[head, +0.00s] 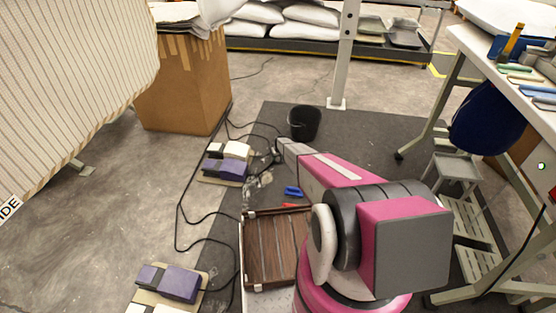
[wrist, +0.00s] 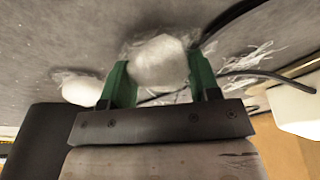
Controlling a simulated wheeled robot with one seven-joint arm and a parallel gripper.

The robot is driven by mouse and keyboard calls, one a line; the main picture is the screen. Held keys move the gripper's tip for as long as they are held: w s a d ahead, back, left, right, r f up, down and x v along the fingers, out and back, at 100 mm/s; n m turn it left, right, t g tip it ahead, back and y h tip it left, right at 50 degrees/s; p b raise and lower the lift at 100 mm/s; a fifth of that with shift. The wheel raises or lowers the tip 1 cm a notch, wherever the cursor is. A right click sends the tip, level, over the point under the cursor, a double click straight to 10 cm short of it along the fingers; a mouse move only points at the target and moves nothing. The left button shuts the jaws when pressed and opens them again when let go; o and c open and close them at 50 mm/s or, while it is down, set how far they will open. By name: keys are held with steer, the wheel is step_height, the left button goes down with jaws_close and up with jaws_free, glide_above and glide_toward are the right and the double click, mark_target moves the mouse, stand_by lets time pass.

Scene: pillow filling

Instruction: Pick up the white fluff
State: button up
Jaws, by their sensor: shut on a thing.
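In the wrist view my gripper (wrist: 155,68) has two green fingers closed around a rounded tuft of white fluff (wrist: 160,60). The fluff bulges beyond the fingertips, with thin strands around it, close to the grey floor. A second white clump (wrist: 82,91) lies just left of the left finger. Wispy white strands (wrist: 248,62) lie on the floor to the right. In the head view pale fluff (head: 258,182) is on the dark mat, near the far end of my arm. The gripper's fingers are not clear there.
Black cables (wrist: 232,20) run over the floor beside the right finger. Purple foot pedals (head: 226,166) lie left of my arm, and a black bucket (head: 304,123) stands beyond it. A wooden-slatted crate (head: 276,248) is nearer. A cardboard box (head: 188,85) stands at the back left.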

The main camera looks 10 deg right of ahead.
steer(key=shift+r, duration=4.25)
